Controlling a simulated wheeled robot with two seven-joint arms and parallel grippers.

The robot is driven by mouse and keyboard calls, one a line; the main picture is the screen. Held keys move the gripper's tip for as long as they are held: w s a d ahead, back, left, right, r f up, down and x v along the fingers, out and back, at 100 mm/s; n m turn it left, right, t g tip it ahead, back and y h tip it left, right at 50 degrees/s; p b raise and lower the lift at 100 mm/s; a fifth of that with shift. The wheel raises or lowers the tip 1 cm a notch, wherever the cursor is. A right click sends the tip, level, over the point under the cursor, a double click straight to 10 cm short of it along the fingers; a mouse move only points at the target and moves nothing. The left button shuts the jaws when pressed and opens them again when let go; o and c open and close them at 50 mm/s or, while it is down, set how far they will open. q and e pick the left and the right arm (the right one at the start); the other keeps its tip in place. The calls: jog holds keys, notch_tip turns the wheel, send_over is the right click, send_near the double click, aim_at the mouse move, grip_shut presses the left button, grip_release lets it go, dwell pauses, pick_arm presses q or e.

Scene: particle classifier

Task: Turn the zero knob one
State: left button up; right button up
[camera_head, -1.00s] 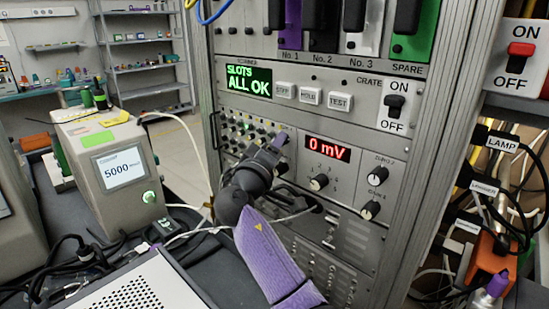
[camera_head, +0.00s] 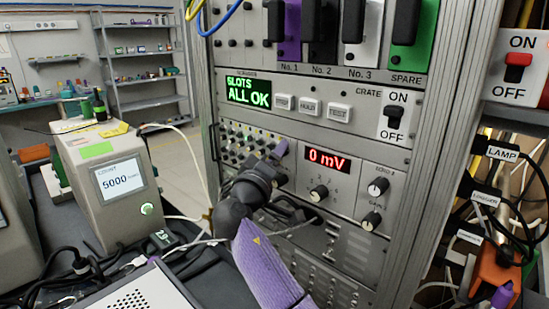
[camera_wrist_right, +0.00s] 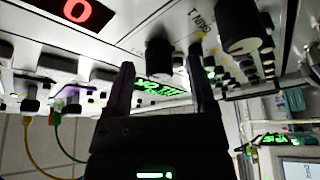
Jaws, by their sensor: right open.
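The rack panel with the red 0 mV display (camera_head: 327,158) stands in front of me. To the display's right is a knob labelled zero 2 (camera_head: 378,186), with a gain knob (camera_head: 371,221) below it. My right gripper (camera_head: 281,152) is at the panel just left of the display; it covers what lies behind it. In the right wrist view, the two fingers of my right gripper (camera_wrist_right: 161,55) are apart. A dark knob (camera_wrist_right: 159,58) shows between the fingertips; I cannot read its label or tell whether they touch it. A larger knob (camera_wrist_right: 240,30) is to the right. My left gripper is not in view.
A selector knob (camera_head: 319,193) sits under the display. Cables plug in below my gripper. A crate switch (camera_head: 394,117) is above right. A beige box (camera_head: 111,180) reading 5000 stands at left, and a metal case (camera_head: 140,292) lies in front.

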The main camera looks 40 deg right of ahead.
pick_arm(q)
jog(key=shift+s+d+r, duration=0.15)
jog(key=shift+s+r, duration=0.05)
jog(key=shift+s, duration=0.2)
pick_arm(e)
jog(key=v, duration=1)
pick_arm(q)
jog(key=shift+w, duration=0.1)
